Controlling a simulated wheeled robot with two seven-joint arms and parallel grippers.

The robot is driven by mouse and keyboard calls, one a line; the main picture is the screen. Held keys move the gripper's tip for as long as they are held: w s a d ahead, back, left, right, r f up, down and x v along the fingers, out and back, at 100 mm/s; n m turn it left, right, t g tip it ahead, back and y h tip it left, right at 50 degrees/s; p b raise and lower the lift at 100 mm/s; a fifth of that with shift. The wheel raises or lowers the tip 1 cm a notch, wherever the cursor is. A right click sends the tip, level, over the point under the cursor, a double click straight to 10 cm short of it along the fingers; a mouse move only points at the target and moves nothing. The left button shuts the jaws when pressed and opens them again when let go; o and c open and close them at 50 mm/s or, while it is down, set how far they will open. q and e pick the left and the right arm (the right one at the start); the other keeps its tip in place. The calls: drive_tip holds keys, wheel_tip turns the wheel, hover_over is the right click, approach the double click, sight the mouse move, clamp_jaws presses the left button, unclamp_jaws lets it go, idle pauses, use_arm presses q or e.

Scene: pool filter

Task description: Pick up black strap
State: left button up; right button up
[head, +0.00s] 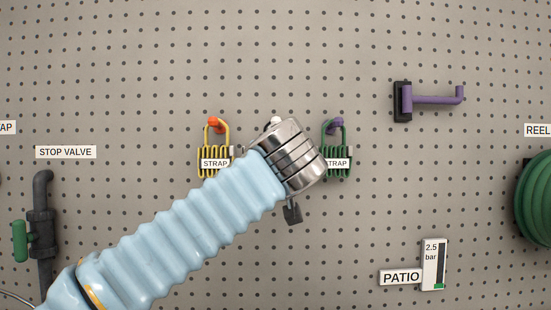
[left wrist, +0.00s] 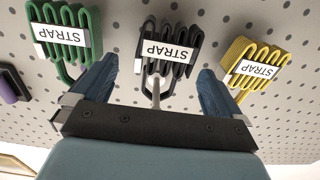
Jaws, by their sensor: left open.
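The black strap (left wrist: 168,50), folded in loops with a white STRAP label, hangs on a white hook (left wrist: 155,88) on the pegboard. In the left wrist view it sits ahead of my left gripper (left wrist: 158,68), in line with the gap between the two fingers. The fingers are open, one on each side of the white hook, and nothing is held. I cannot tell whether they touch the strap. In the head view my left arm's metal wrist (head: 288,156) covers the black strap; the white hook's tip (head: 276,120) shows above it. My right gripper is not in view.
A yellow strap (head: 214,150) on an orange hook and a green strap (head: 335,148) on a purple hook flank the wrist closely. A purple peg (head: 430,98) is upper right. A stop valve (head: 40,230), PATIO gauge (head: 434,265) and green reel (head: 537,200) stand farther off.

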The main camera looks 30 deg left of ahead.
use_arm(q)
drive_tip(key=x, duration=0.1)
drive_tip(key=p+x, duration=0.1)
drive_tip(key=x, duration=0.2)
drive_tip(key=shift+w+a+r+p, duration=0.1)
drive_tip(key=shift+a+r+p, duration=0.25)
drive_tip(key=shift+r, duration=0.05)
drive_tip(key=shift+w+a+f, duration=0.1)
drive_tip(key=shift+w+a, duration=0.15)
drive_tip(key=shift+w, duration=0.1)
drive_tip(key=shift+c, duration=0.2)
drive_tip(key=c, duration=0.9)
drive_tip(key=shift+o, duration=0.2)
drive_tip(key=shift+r, duration=0.2)
